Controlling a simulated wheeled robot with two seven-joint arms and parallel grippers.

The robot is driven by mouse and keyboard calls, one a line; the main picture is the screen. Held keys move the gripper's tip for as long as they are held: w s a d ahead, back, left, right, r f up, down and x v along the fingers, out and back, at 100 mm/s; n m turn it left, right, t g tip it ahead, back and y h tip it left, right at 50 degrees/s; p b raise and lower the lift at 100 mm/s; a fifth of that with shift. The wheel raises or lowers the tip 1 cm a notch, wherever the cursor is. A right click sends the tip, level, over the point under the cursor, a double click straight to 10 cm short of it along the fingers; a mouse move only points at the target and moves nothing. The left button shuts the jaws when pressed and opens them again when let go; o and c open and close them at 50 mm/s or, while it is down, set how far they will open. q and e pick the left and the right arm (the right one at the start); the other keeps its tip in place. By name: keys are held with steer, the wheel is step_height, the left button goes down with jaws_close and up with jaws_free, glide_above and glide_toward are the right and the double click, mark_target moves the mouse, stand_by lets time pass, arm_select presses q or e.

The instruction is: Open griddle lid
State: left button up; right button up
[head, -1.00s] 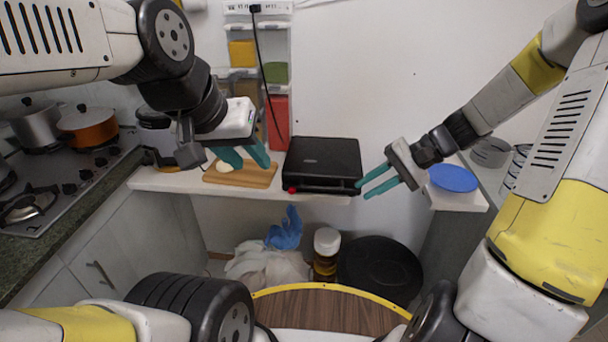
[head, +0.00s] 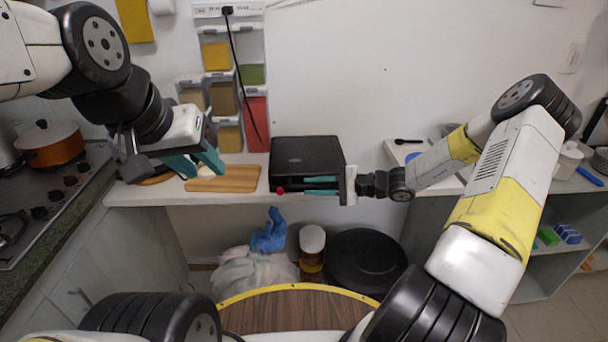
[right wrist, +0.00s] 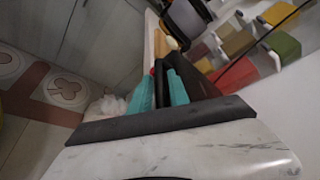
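The black griddle (head: 305,152) sits on the white counter with its lid down. A red knob (head: 280,190) shows at its front left. My right gripper (head: 307,186) is at the griddle's front edge, its teal fingers pointing left along it. In the right wrist view the fingers are apart, with a dark part of the griddle (right wrist: 190,82) beyond and between them; whether they touch it is unclear. My left gripper (head: 203,170) is open and empty above the cutting board, left of the griddle.
A wooden cutting board (head: 228,179) with a pale item lies left of the griddle. Spice dispensers (head: 258,125) hang on the wall behind, with a black cord running down. A stove with an orange pot (head: 52,146) stands at left.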

steer(key=shift+x, duration=1)
jaws_close()
stand_by(0.7)
